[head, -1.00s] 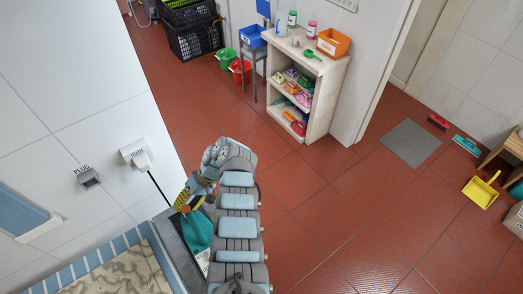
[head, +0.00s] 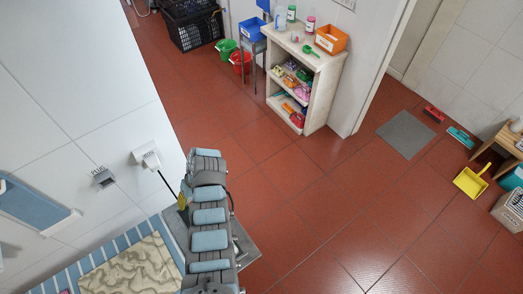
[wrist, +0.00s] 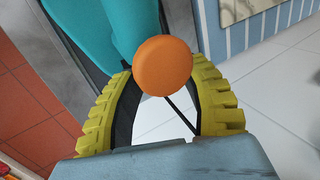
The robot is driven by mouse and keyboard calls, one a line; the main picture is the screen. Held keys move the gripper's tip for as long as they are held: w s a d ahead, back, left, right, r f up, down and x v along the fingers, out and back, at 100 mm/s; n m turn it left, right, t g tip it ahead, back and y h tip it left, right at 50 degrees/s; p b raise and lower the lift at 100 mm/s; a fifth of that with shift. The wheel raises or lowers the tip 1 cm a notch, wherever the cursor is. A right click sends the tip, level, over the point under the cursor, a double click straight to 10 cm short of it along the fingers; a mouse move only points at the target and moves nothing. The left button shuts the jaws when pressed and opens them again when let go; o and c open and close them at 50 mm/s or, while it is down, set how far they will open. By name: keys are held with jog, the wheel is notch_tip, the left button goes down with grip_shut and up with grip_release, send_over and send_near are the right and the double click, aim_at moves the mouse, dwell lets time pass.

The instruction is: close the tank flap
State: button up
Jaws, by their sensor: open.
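A teal object (wrist: 98,32) fills the upper left of the wrist view and lies on a grey surface. An orange round piece (wrist: 163,66) shows at its lower end, between my fingertips in the picture. It may be the tank flap, but I cannot tell whether it stands open or whether my fingers touch it. My gripper (wrist: 162,72) is open, with its yellow ribbed fingers on both sides of the orange piece. In the head view my arm hides the teal object and most of my gripper (head: 183,200).
A shelf (head: 318,95) stands far back. Red floor at the right is largely free, with a yellow dustpan (head: 470,182).

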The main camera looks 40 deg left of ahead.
jog(key=shift+s+r+p, duration=0.1)
jog(key=shift+r+p, duration=0.15)
jog(key=shift+p, duration=0.05)
jog(key=shift+w+r+b, duration=0.2)
jog(key=shift+w+b, duration=0.1)
jog(key=shift+b, duration=0.15)
jog(key=s+p+v, duration=0.1)
jog(key=p+v, duration=0.6)
jog(key=v, duration=1)
jog(key=w+f+m+t+y+b, duration=0.3)
jog(key=w+f+t+b, duration=0.2)
jog(key=w+f, duration=0.45)
jog(key=w+d+f+m+t+b, duration=0.1)
jog(key=w+d+m+t, duration=0.1)
jog(key=w, duration=0.5)
jog(key=w+d+f+m+t+y+b, duration=0.1)
jog(key=w+d+m+t+b, duration=0.1)
jog(key=w+d+t, duration=0.3)
jog(key=shift+w+d+y+b, duration=0.3)
jog(key=shift+w+d, duration=0.55)
jog(key=shift+w, duration=0.6)
jog(key=shift+f, duration=0.1)
